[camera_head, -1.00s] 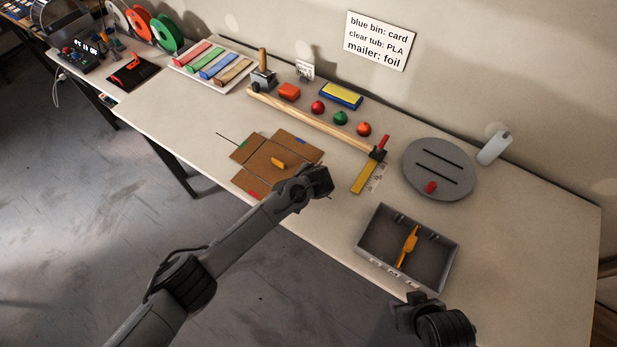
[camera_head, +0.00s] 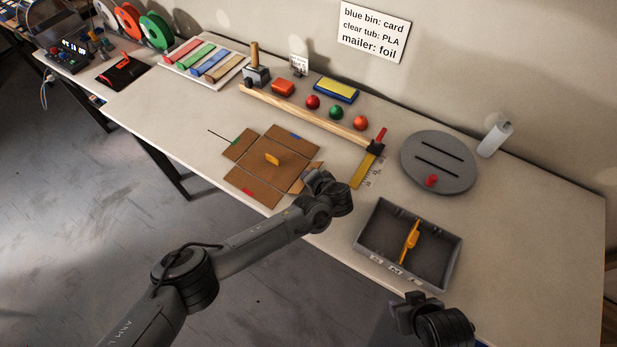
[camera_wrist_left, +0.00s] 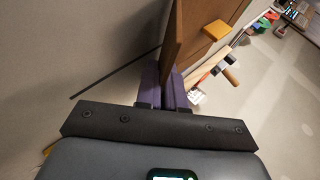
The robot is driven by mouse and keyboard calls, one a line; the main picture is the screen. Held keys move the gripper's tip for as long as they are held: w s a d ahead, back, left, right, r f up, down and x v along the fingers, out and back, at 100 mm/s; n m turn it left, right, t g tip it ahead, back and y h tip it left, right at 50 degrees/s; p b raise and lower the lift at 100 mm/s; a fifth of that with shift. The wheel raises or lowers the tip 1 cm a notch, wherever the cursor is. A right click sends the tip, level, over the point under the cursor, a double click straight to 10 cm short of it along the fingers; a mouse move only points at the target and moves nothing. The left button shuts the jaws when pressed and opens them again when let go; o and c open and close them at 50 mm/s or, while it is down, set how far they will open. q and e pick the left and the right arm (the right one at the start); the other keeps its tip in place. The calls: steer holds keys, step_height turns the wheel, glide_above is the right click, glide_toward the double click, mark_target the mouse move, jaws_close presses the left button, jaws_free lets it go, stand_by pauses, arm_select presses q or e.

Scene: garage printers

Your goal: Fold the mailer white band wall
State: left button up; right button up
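The brown cardboard mailer (camera_head: 255,172) lies opened out on the table, with a green mark on its left wall, blue on its back wall and red on its front wall. Its right wall (camera_head: 300,181) is partly hidden by my left arm; no white band shows. An orange-yellow block (camera_head: 272,159) is on the middle panel. My left gripper (camera_head: 318,180) is at that right side. My right gripper (camera_head: 403,309) hangs by the front edge, away from the mailer.
A grey bin (camera_head: 364,240) with an orange tool stands right of my left gripper. A thin black rod (camera_head: 219,134) is at the mailer's left. A round grey plate (camera_head: 408,178) is farther right.

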arm_select(q)
steer(key=o, duration=0.4)
stand_by(0.3)
